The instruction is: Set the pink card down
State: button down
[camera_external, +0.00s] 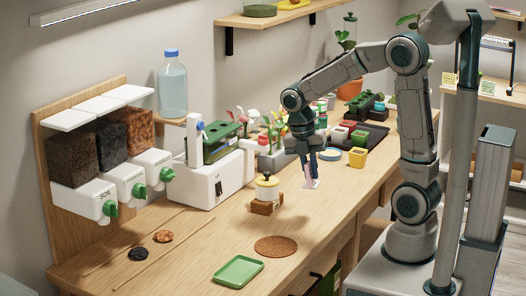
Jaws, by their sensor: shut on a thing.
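A small pink card (309,182) shows at the tip of my gripper (308,168), above the wooden bench or near its surface. My gripper points down and is shut on the card. The card's lower end looks pale. I cannot tell from this view whether it touches the bench (210,256).
A yellow-topped jar on a wooden block (267,206) stands left of my gripper. A cork mat (276,246) and green tray (238,271) are in front, with bare bench between.

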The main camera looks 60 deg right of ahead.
jog(key=w+d+m, duration=0.1)
jog(key=w+d, duration=0.4)
jog(key=d, duration=0.4)
jog(key=d+m+p, duration=0.2)
jog(key=d, duration=2.9)
jog(key=shift+h, duration=0.4)
jog(key=w+a+f+p, duration=0.1)
jog(key=w+f, duration=0.1)
jog(key=w, duration=0.1)
jog(key=w+a+f, duration=0.1)
jog(key=w+f, duration=0.2)
jog(key=w+a+f+p, duration=0.1)
jog(key=w+a+f, duration=0.1)
jog(key=w, duration=0.1)
jog(key=shift+w+a+f+p, duration=0.1)
jog(key=shift+w+f+p, duration=0.05)
jog(key=shift+w+p, duration=0.15)
jog(key=shift+w+a+p+x, duration=0.1)
jog(key=shift+w+p+x, duration=0.05)
jog(key=shift+x, duration=0.55)
jog(key=shift+w+a+p+x, duration=0.1)
jog(key=shift+w+p+x, duration=0.05)
jog(key=shift+x, duration=0.5)
jog(key=shift+w+a+p+x, duration=0.1)
jog(key=shift+p+x, duration=0.05)
jog(key=shift+x, duration=0.55)
jog(key=c, duration=1.5)
grip_release()
jog(key=shift+f, duration=0.15)
